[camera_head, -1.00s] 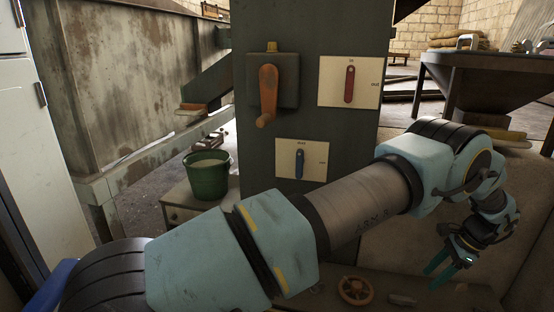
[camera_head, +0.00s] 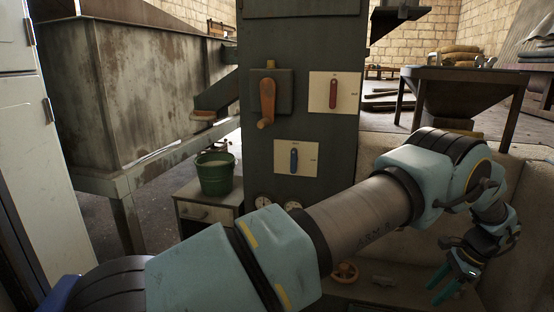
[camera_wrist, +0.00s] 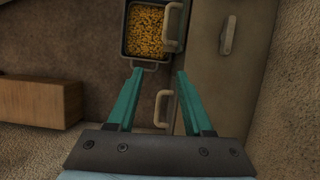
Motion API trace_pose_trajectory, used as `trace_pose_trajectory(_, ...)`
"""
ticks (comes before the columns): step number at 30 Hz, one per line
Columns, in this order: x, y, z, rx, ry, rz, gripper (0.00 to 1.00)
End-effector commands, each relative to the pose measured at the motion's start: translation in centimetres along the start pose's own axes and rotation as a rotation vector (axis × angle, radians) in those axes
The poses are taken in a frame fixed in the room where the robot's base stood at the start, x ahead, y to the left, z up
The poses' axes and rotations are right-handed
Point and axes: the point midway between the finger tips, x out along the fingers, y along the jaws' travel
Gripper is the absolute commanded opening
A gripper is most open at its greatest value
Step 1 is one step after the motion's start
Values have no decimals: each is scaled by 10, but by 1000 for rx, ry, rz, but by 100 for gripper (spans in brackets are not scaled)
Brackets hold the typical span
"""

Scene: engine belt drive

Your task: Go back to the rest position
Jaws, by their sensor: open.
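My gripper (camera_head: 446,284) hangs low at the right in the head view, with its teal fingers apart and nothing between them. In the wrist view my gripper (camera_wrist: 152,75) is open, with its fingers reaching toward a dark tray of yellow grains (camera_wrist: 147,30). The tray lies beyond the fingertips. A pale handle (camera_wrist: 163,108) shows between the fingers, apart from them as far as I can tell. My arm crosses the lower part of the head view and hides some of what is behind it.
A dark panel (camera_head: 258,213) carries an orange crank (camera_head: 267,100), a red lever (camera_head: 333,93) and a blue lever (camera_head: 294,159). A green bucket (camera_head: 214,176) stands on a small cabinet (camera_head: 197,212). An orange handwheel (camera_head: 345,272) sits below my arm. A hopper table (camera_head: 462,90) stands back right.

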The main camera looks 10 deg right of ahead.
Motion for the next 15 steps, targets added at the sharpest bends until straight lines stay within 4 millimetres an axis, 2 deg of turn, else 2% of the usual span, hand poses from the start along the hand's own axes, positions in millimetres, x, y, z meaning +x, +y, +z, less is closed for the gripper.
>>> trace_pose_trajectory(1, -2, -8, 10, -22, 5, 4, 51)
trace_pose_trajectory(8, -8, -28, 45, -113, 36, 27, 51)
trace_pose_trajectory(11, -11, -38, 68, -170, 53, 40, 51)
trace_pose_trajectory(15, -17, -54, 111, -274, 84, 64, 51)
